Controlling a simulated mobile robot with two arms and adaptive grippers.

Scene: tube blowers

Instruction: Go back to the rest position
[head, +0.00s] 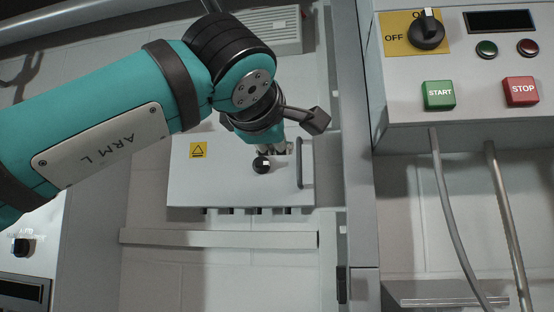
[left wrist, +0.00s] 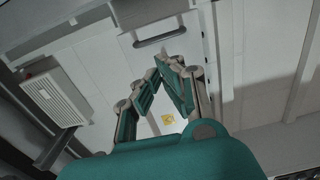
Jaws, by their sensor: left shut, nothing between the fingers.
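My left arm, teal with black joints, reaches in from the left in the head view. My left gripper (head: 275,150) is over the upper part of a white cabinet (head: 225,190), close to its black knob (head: 262,165); whether it touches the cabinet cannot be told. In the left wrist view the fingers of the left gripper (left wrist: 167,66) lean together at the tips, with nothing between them. The cabinet's handle (left wrist: 160,37) lies beyond the fingertips there. My right gripper is in neither view.
The cabinet carries a yellow warning label (head: 199,150) and a vertical handle (head: 305,163). At the right stands a control panel with an OFF/ON switch (head: 427,30), a green START button (head: 439,94) and a red STOP button (head: 520,90). Two pipes (head: 450,200) hang below it. A vented box (head: 275,30) is behind.

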